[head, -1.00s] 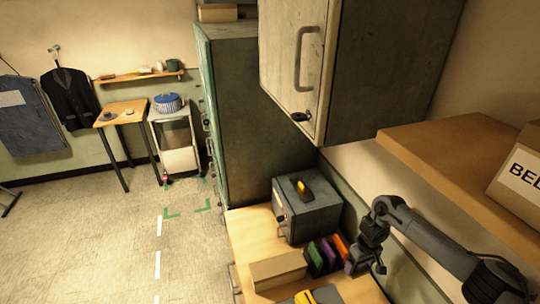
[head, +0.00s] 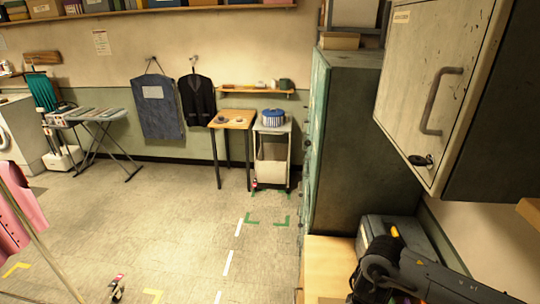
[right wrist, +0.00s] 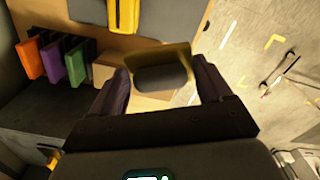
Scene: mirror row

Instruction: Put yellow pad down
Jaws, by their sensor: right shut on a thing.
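The yellow pad (right wrist: 162,54) is a small block with a yellow edge and a dark face, held between the fingers of my right gripper (right wrist: 157,82) in the right wrist view. The right gripper is shut on it, above a wooden bench top (right wrist: 209,45). In the head view my right arm crosses the lower right corner; its gripper and the pad are hard to make out there. My left gripper is in neither view.
Orange (right wrist: 27,60), purple (right wrist: 52,63) and green (right wrist: 76,62) upright pieces stand beside a tan block (right wrist: 104,68). Another yellow item (right wrist: 123,16) lies on a grey surface. A grey box (head: 371,229) stands on the bench, below a wall cabinet (head: 420,90).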

